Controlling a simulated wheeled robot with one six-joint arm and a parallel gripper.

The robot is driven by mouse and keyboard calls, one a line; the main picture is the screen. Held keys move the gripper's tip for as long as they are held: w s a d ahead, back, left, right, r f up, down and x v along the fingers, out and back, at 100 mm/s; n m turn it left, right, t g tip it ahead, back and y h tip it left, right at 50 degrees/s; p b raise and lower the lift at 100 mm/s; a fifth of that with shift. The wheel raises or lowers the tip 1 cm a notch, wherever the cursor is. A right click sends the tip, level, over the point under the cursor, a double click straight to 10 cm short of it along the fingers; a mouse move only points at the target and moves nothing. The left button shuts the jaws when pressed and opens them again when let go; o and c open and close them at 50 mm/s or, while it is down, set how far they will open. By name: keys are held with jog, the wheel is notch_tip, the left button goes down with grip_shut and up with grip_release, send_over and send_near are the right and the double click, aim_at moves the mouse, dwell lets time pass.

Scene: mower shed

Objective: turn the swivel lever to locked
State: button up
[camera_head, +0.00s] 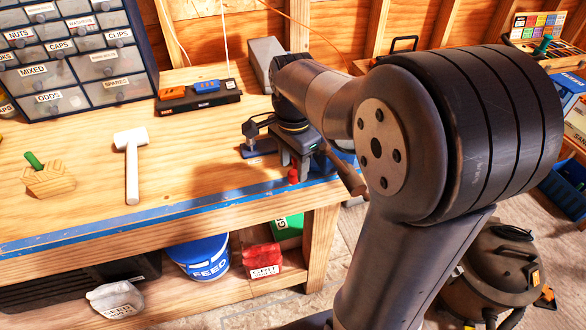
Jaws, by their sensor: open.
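A blue bench vise (338,158) sits at the right front corner of the workbench, mostly hidden behind my gripper and arm. A small red knob (293,176) shows at the bench's front edge and looks like the end of the swivel lever; the rest of the lever is hidden, so I cannot tell its position. My gripper (292,168) points down just above the red knob, its fingers apart. I cannot tell whether a finger touches the knob. A blue metal piece (258,148) with a dark part above it lies left of my gripper.
A white mallet (131,160), a wooden block with a green handle (47,178), a black tray (198,96) and a labelled drawer cabinet (75,50) stand there. A shop vacuum (500,265) is on the floor at right.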

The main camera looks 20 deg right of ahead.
jog(key=shift+f, duration=1.2)
jog(key=shift+c, duration=0.6)
grip_shut()
jog(key=shift+s, duration=0.1)
